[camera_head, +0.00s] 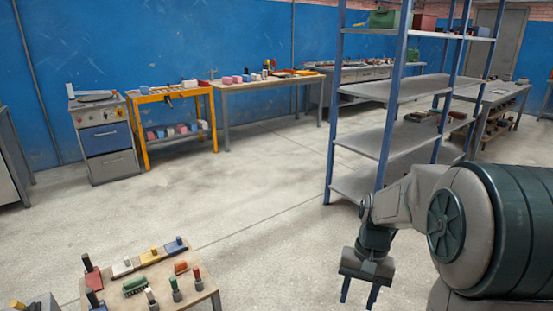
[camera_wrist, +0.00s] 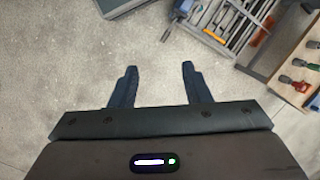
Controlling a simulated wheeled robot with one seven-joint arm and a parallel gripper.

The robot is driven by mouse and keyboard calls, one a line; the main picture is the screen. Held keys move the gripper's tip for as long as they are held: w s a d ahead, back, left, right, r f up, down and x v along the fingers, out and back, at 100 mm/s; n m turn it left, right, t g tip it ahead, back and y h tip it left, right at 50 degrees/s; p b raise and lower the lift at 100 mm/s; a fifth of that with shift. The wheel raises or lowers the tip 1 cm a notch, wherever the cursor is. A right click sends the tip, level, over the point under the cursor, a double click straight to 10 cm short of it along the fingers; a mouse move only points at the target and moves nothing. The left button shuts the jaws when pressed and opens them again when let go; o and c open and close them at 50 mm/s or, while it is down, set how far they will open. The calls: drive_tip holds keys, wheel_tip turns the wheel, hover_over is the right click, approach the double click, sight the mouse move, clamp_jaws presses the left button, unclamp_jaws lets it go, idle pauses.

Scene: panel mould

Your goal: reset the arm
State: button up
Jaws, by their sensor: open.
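My gripper (camera_head: 359,290) hangs at the end of my arm at the lower right of the head view, pointing down over bare floor. In the wrist view my gripper (camera_wrist: 158,75) shows two dark fingers set well apart, with only grey floor between them. It is open and empty, and touches nothing in view. The arm is bent, with its large shoulder part filling the right edge of the head view.
A small wooden table (camera_head: 205,289) with coloured pieces stands at the lower left. A metal shelf rack (camera_head: 378,142) stands behind my arm. An orange-framed workbench (camera_head: 133,97) and a cabinet (camera_head: 107,138) line the blue wall. The middle floor is clear.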

drive_tip(key=s+a+r+n+t+p, duration=0.1)
drive_tip(key=s+r+t+p, duration=0.1)
drive_tip(key=s+r+p, duration=0.3)
drive_tip(key=s+a+r+n+t+h+p, duration=0.1)
drive_tip(key=s+r+p, duration=0.4)
drive_tip(key=r, duration=0.9)
drive_tip(key=shift+s+a+n+t+p, duration=0.3)
drive_tip(key=shift+s+a+n+t, duration=0.4)
drive_tip(key=shift+s+t, duration=0.4)
